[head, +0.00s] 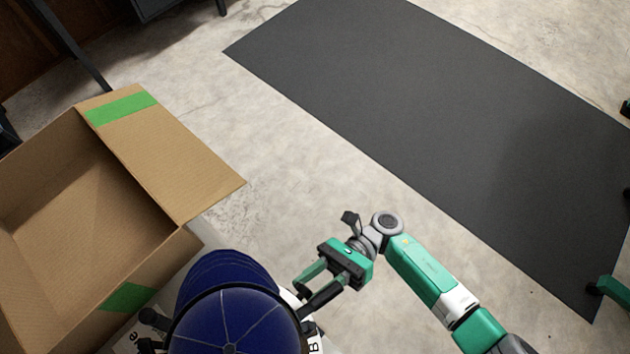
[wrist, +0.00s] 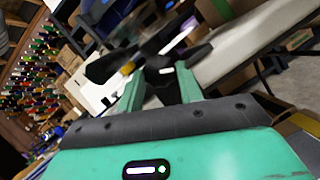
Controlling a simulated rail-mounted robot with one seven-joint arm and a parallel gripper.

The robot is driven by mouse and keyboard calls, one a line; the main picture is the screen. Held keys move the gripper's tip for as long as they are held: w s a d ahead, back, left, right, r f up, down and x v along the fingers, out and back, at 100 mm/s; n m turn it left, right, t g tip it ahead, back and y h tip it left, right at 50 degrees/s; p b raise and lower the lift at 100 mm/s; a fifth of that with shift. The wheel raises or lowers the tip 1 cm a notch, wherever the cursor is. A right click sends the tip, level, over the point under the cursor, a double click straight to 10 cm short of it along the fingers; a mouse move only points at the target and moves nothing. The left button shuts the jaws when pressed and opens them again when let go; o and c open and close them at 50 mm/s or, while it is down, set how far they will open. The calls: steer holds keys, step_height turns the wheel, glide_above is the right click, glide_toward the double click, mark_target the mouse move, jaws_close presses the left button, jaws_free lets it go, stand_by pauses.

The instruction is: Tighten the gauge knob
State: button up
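My gripper (head: 301,299) is just right of a blue cap in the head view, its two fingers apart. In the wrist view, my gripper (wrist: 161,84) also shows a gap between its green fingers, with dark parts showing beyond. A white machine body (head: 313,347) with black lettering lies mostly hidden under the cap; it seems to show in the wrist view too (wrist: 88,88). Dark, blurred parts (wrist: 112,66) with a small yellow piece lie ahead of the fingers. I cannot tell which part is the gauge knob, or whether the fingers touch it.
The blue cap (head: 232,318) covers much of the machine. An open cardboard box (head: 165,160) with green tape stands at left. A dark mat (head: 430,110) lies on the concrete floor. Several coloured thread spools (wrist: 45,85) hang on the wall at left in the wrist view.

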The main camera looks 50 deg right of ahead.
steer(key=shift+m, duration=0.4)
steer(key=m, duration=0.1)
steer(key=m+t+h+p, duration=0.1)
steer(key=m, duration=0.1)
steer(key=m+t, duration=0.1)
steer(key=m, duration=0.1)
steer(key=shift+s+r+h+p, duration=0.2)
steer(key=shift+r+h+p, duration=0.05)
steer(key=shift+h+p, duration=0.15)
steer(key=shift+m+t+h+p, duration=0.45)
steer(key=shift+m+p, duration=0.25)
steer(key=shift+m, duration=1.2)
steer(key=o, duration=1)
steer(key=shift+s, duration=0.1)
